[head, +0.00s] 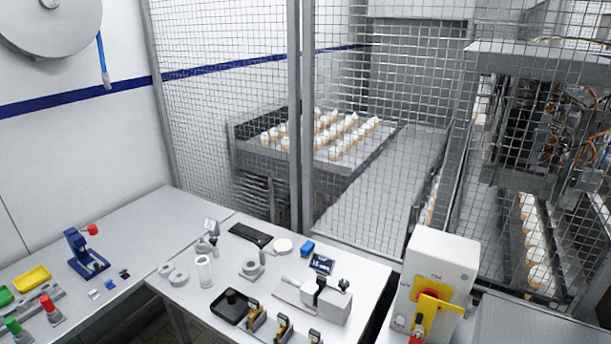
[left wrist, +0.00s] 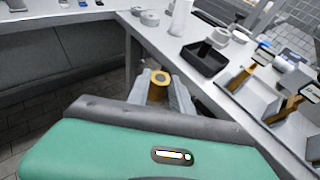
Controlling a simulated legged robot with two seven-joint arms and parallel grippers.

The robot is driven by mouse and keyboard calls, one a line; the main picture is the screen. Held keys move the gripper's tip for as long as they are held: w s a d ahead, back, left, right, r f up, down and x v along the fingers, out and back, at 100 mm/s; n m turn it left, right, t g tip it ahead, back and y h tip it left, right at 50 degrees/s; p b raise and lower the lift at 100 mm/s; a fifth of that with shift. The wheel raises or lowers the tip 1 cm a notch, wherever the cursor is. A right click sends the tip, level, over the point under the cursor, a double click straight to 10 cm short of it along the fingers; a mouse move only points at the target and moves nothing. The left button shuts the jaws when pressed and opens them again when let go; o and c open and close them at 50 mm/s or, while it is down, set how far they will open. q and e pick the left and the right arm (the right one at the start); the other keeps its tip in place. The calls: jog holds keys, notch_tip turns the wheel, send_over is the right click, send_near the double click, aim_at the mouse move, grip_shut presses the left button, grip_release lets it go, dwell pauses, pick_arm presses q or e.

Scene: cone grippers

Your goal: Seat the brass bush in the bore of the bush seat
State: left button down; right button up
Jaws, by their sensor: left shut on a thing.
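The brass bush (left wrist: 160,78), a gold ring with a dark hole, is held between the fingers of my left gripper (left wrist: 160,88), which is shut on it. Its hole faces up toward the camera. Bush and gripper appear in front of the bench's edge, over the dark floor gap. A grey round flanged piece with an opening (head: 250,269) stands on the white bench and looks like the bush seat; it seems to show in the left wrist view too (left wrist: 217,38). The bush is well apart from it. Neither gripper shows in the head view.
A black tray (head: 213,309) lies near the bench's front, with brass-coloured cone grippers (head: 283,327) on dark stands beside it. A grey clamp-like fixture (head: 322,298) stands right. Mesh fencing closes off the back.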

pick_arm(q)
jog(key=s+d+m+g+h, duration=0.5)
jog(key=s+d+m+h, duration=0.6)
jog(key=s+m+h, duration=0.2)
jog(key=shift+s+r+m+h, duration=0.25)
jog(key=shift+m+h, duration=0.25)
jog(key=shift+h, duration=0.3)
